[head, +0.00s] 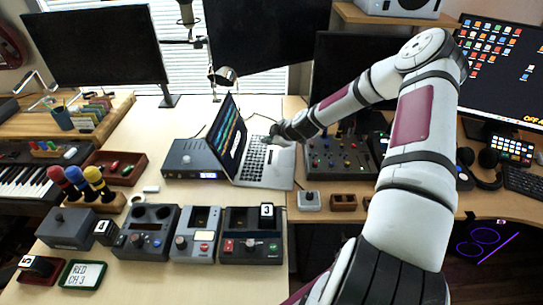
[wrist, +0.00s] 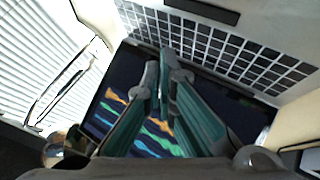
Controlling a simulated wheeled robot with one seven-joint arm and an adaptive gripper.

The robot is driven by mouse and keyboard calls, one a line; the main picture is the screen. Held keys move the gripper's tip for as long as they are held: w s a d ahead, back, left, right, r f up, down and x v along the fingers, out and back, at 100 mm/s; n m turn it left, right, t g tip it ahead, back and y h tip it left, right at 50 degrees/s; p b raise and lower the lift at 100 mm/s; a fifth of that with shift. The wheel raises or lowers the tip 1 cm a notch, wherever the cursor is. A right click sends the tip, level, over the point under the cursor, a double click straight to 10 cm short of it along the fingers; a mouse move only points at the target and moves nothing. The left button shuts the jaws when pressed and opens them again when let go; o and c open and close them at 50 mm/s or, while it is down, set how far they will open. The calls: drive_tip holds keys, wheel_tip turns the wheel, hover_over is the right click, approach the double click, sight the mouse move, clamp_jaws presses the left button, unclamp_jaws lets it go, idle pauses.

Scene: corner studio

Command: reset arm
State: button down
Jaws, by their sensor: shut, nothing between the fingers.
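My arm reaches from the lower right up and over to the desk in the head view. My gripper (head: 280,134) is over the open laptop (head: 265,172), beside its screen (head: 228,138). In the wrist view my gripper (wrist: 166,75) has its green fingers together, with nothing between them. The laptop screen (wrist: 150,137) shows coloured stripes behind the fingers, and the keyboard (wrist: 225,45) lies beyond the tips. I cannot tell how far the fingertips are from the laptop.
A grey box with a blue display (head: 190,160) stands left of the laptop, and a mixer (head: 340,158) stands right. Control boxes (head: 250,235) and microphones with coloured heads (head: 75,177) fill the front left. Monitors (head: 92,45) stand at the back.

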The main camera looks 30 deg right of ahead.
drive_tip(key=shift+r, duration=0.8)
drive_tip(key=s+a+r+m+g, duration=0.1)
drive_tip(key=s+a+r, duration=0.45)
drive_tip(key=r, duration=0.25)
drive_tip(key=s+a+r+m+g+h, duration=0.1)
drive_tip(key=s+a+r+g, duration=0.1)
drive_tip(key=s+a+r, duration=0.35)
drive_tip(key=s+a+r+m+g, duration=0.1)
drive_tip(key=s+a+r, duration=0.2)
drive_tip(key=a+r, duration=0.5)
drive_tip(key=s+a+r+m, duration=0.2)
drive_tip(key=s+r, duration=0.4)
drive_tip(key=s, duration=0.6)
drive_tip(key=s+a+r+m, duration=0.2)
drive_tip(key=s+r+m, duration=0.3)
drive_tip(key=s, duration=0.7)
wheel_tip(320, 180, up, 2)
drive_tip(key=shift+s+a+m, duration=0.15)
drive_tip(key=shift+s+m, duration=0.15)
